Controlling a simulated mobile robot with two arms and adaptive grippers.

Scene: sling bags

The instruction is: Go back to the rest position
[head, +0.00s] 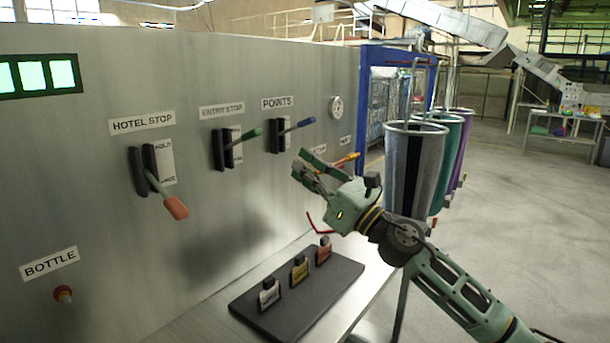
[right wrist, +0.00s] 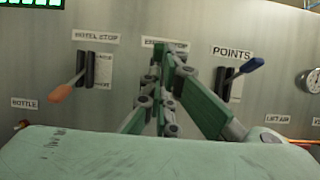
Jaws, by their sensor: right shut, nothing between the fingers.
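My right gripper (head: 303,163) is in front of the grey lever panel (head: 60,180), to the right of the levers and above the dark board. Its fingers are shut and empty. In the right wrist view its closed fingers (right wrist: 166,60) point at the panel and cover the middle lever. My left gripper is not in view.
The panel carries the hotel stop lever with an orange handle (head: 176,207), a green-handled lever (head: 248,134), a blue-handled lever (head: 299,124) and a red bottle button (head: 63,293). A dark board (head: 335,285) with tagged blocks lies below.

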